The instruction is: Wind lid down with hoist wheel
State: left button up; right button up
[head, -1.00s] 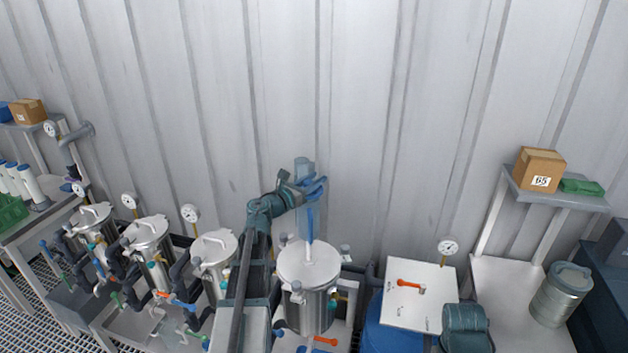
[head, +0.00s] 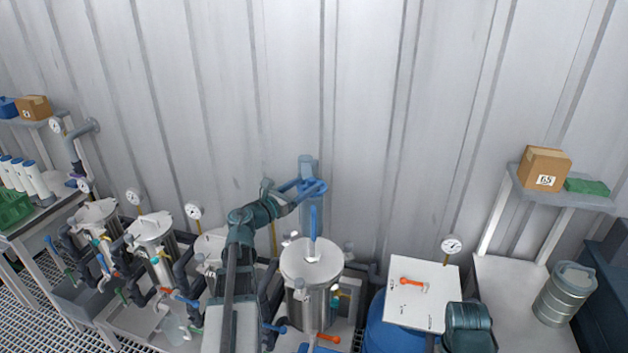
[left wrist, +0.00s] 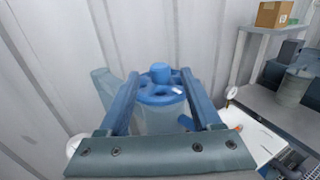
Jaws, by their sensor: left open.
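The blue hoist wheel (left wrist: 160,92) sits on top of a pale blue-grey hoist post (head: 307,170) against the wall. My left gripper (head: 306,187) is at the wheel. In the left wrist view its two blue fingers (left wrist: 162,98) are spread apart, one on each side of the wheel. Whether they touch the rim I cannot tell. A blue bar (head: 312,222) stands above the round metal lid (head: 322,265) of the steel vessel (head: 310,312). The lid is level over the vessel; any gap beneath it is hidden. My right gripper is not in view.
Several similar lidded vessels (head: 152,240) with valves and gauges stand to the left. To the right are a white panel with an orange handle (head: 412,284), a blue drum (head: 385,330), a metal canister (head: 563,295) and a shelf with a box (head: 545,168).

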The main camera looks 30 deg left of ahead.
pick_arm(q)
jog(key=s+a, duration=0.1)
jog(key=s, duration=0.5)
jog(key=shift+s, duration=0.35)
jog(key=shift+a, duration=0.1)
